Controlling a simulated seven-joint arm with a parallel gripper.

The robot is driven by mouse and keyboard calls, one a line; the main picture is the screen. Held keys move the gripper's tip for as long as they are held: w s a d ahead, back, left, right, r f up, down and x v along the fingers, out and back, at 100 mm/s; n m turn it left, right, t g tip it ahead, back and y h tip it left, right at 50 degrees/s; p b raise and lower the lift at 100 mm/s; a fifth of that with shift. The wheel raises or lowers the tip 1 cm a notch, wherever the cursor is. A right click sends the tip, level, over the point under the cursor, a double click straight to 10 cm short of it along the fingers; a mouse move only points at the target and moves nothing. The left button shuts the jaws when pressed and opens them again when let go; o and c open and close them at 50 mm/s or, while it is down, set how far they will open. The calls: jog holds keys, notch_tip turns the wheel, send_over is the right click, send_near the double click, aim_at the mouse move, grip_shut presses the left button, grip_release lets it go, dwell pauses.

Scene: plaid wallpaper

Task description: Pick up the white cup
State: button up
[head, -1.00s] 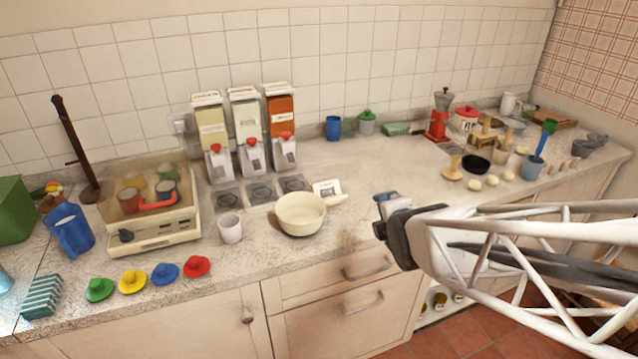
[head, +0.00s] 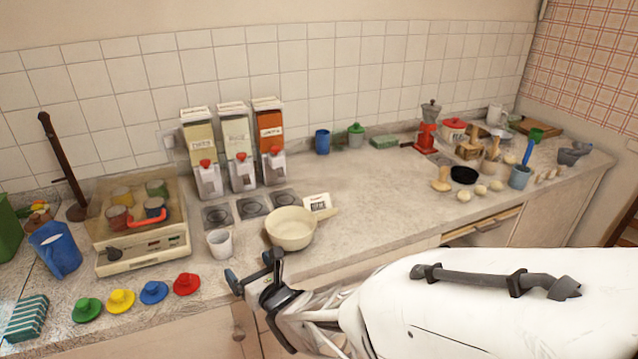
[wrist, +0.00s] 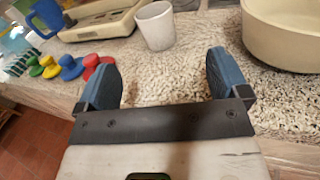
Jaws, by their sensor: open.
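The white cup (head: 220,243) stands upright on the speckled counter, between the cream appliance and the cream pan. In the wrist view the cup (wrist: 155,25) is ahead of my gripper, at the top and a little left of centre. My gripper (head: 254,269) is at the counter's front edge, to the lower right of the cup in the head view. Its two blue-padded fingers (wrist: 162,82) are spread apart with nothing between them. The cup is not touched by either finger.
The cream pan (head: 290,228) stands close to the cup's right. The cream appliance (head: 143,254) with small coloured cups is to its left. Red (head: 187,284), blue (head: 153,292), yellow and green lids lie at the front left. Dispensers (head: 240,150) stand behind.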

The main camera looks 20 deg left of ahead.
aim_at(225, 245)
jog(key=shift+s+a+f+n, duration=0.2)
jog(key=shift+s+a+n, duration=0.05)
jog(key=shift+s+n, duration=0.05)
jog(key=shift+x, duration=3.4)
jog(key=shift+r, duration=0.1)
jog(key=shift+x, duration=2.6)
jog(key=shift+s+r, duration=0.1)
jog(key=c, duration=1)
